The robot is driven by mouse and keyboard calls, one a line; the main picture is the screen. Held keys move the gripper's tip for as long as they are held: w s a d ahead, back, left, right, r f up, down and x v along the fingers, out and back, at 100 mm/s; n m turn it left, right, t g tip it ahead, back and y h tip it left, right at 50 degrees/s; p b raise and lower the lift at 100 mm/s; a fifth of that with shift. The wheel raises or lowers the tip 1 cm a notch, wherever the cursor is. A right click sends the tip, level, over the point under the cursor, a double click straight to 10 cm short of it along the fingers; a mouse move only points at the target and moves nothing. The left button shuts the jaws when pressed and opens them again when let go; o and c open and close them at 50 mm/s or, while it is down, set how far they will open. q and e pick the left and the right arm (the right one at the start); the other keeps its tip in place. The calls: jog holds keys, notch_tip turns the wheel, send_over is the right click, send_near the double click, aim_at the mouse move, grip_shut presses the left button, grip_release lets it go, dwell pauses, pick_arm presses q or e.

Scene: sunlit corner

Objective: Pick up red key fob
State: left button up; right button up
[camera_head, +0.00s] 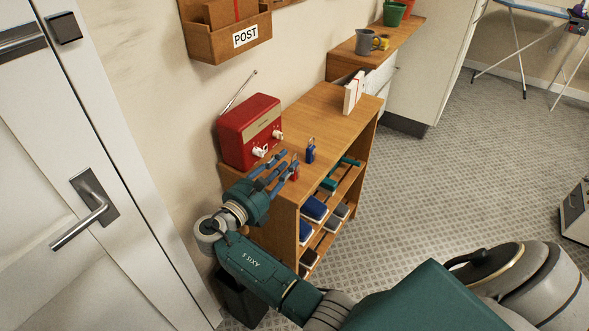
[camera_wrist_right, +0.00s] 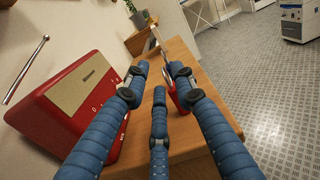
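The small red key fob (camera_head: 294,174) stands near the front left end of the wooden cabinet top, beside the red radio. My right gripper (camera_head: 276,171) is low over that end of the top, just left of the fob, with its blue fingers spread. In the right wrist view the three fingers (camera_wrist_right: 158,88) are open, and the red fob (camera_wrist_right: 173,94) shows between the middle and right fingers, partly hidden by the right one. I cannot tell whether a finger touches it. My left gripper is not in view.
A red radio (camera_head: 249,131) with an antenna stands close to the gripper. A blue fob (camera_head: 310,151) stands just behind the red one. A white book-like item (camera_head: 353,92) is at the far end. Shelves below hold blue and teal items. The middle of the top is clear.

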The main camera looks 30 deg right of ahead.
aim_at(291, 159)
jog(key=x, duration=0.4)
jog(key=shift+s+f+p, duration=0.1)
jog(key=shift+p, duration=0.3)
jog(key=shift+d+f, duration=0.15)
jog(key=shift+d, duration=0.2)
grip_shut()
jog(key=shift+a, duration=0.1)
